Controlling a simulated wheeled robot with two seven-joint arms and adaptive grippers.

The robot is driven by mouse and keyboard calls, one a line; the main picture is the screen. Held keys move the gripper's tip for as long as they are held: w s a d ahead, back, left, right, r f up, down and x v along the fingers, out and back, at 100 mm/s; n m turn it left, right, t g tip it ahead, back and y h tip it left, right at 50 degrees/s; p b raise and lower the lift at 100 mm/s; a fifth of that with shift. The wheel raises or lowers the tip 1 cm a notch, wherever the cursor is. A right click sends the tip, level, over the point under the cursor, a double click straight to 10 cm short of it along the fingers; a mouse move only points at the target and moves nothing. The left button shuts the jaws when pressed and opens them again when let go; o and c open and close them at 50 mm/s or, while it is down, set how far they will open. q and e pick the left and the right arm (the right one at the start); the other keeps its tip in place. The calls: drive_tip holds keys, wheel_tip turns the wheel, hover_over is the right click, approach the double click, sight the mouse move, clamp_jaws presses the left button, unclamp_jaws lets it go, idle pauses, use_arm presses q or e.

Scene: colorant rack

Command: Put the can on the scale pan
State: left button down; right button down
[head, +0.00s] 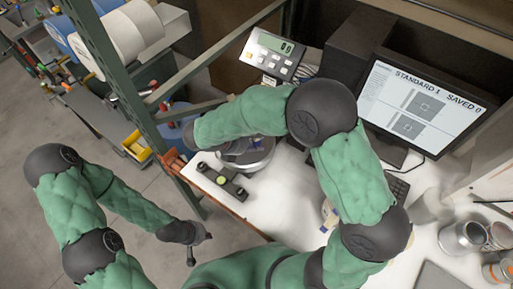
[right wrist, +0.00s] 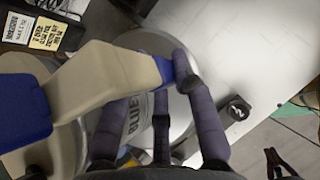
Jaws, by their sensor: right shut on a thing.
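In the right wrist view, a silver can with "BLUE" on its side (right wrist: 133,112) is between the fingers of my right gripper (right wrist: 160,125), which is shut on it. A beige and blue piece crosses in front and hides part of the can. The round silver scale pan (head: 247,158) is in the middle of the head view, partly hidden below my right forearm. I cannot tell whether the can touches the pan. My left gripper (head: 196,249) is low at the left, away from the table; its jaw opening is unclear.
The scale display (head: 274,47) stands behind the pan. A dark bar with a green knob (head: 221,182) lies in front of the pan. A monitor (head: 422,100) stands at the right, with open metal cans (head: 462,238) near the right edge.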

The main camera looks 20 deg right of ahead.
drive_tip(key=shift+w+d+f, duration=0.25)
drive_tip(key=shift+d+f, duration=0.1)
drive_tip(key=shift+f, duration=0.15)
drive_tip(key=shift+w+f, duration=0.1)
drive_tip(key=shift+f, duration=1.45)
drive_tip(key=shift+f, duration=0.15)
drive_tip(key=c, duration=1)
unclamp_jaws()
drive_tip(key=v, duration=1.2)
drive_tip(key=shift+d, duration=0.1)
